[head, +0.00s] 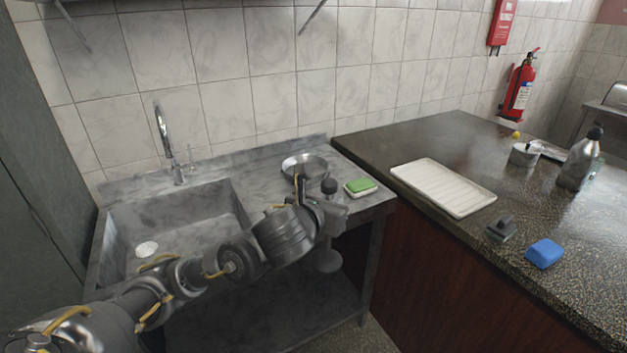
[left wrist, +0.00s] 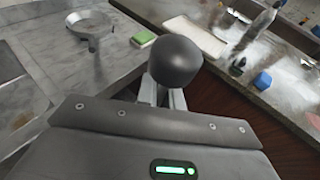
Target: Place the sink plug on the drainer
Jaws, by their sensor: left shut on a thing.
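My left gripper (head: 328,214) is shut on the sink plug, whose dark round knob (head: 329,186) stands above the fingers. A grey disc (head: 327,261) shows below the fingers and looks like its lower end. In the left wrist view the knob (left wrist: 175,61) sits between the finger ends and hides what is under it. The plug is held upright in the air, in front of the sink unit's right side. The drainer (head: 418,188), a white ribbed tray, lies on the dark counter to the right, apart from the gripper. My right gripper is not in view.
A metal pan (head: 304,165) and a green sponge (head: 360,186) lie on the sink unit, behind the gripper. A dark block-like thing (head: 502,229), a blue sponge (head: 545,253) and a bottle (head: 580,160) are on the counter (head: 465,140). The drainer's top looks clear.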

